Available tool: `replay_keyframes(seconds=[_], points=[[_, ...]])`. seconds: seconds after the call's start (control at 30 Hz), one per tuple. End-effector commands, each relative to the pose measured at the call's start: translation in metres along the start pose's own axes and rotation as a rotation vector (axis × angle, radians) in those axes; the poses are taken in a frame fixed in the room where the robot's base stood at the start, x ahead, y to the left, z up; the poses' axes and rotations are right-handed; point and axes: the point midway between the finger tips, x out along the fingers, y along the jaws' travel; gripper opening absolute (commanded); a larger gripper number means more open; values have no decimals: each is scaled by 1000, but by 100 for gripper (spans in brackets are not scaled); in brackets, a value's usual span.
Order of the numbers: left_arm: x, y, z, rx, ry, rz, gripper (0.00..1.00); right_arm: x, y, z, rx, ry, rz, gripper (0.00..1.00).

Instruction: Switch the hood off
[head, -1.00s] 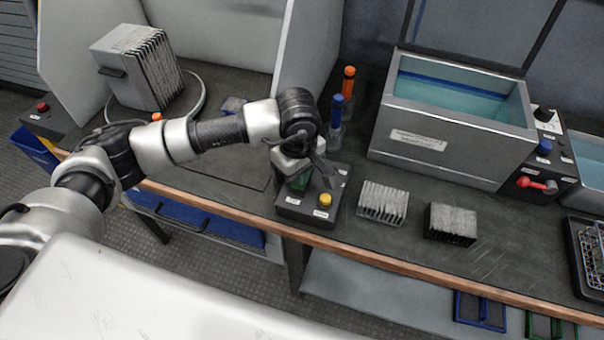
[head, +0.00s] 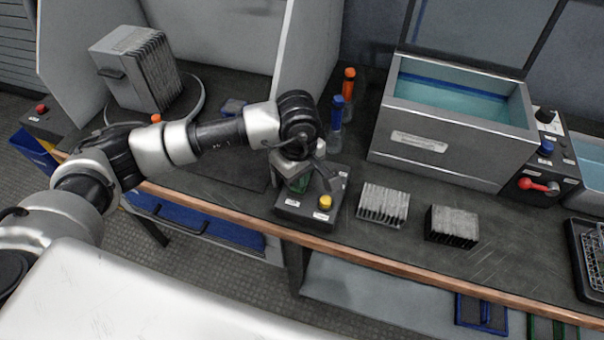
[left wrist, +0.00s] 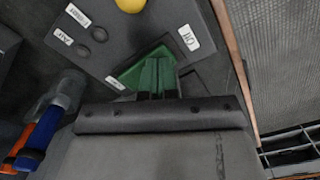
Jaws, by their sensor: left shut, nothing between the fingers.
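A dark control box (head: 303,214) with a yellow knob (head: 325,201), white labels and a green switch (head: 298,185) stands at the bench's front edge. In the left wrist view, the green switch (left wrist: 130,76) lies at my fingertips, with an "Off" label (left wrist: 189,38) to its upper right. My left gripper (left wrist: 157,76) is shut and empty, with its tips over the green switch. They appear to touch it, but the exact contact is hidden. In the head view, my left wrist covers part of the box. My right gripper is not in view.
Blue and orange-topped bottles (head: 337,110) stand behind the box. Two finned blocks, one light (head: 383,205) and one dark (head: 452,226), sit to its right. A liquid-filled tank (head: 450,160) stands behind them. A hood side panel (head: 308,50) rises behind my arm.

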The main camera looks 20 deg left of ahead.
Motion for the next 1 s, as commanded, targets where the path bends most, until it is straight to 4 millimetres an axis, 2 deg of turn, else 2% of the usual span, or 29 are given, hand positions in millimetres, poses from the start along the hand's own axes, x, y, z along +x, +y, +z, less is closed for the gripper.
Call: replay_keyframes(seconds=[0.1,0.7,1.0], points=[[-13,0,0,0,1,2,0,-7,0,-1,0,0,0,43],[-61,0,0,0,0,3,0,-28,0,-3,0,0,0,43],[-64,0,0,0,0,2,0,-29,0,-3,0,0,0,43]])
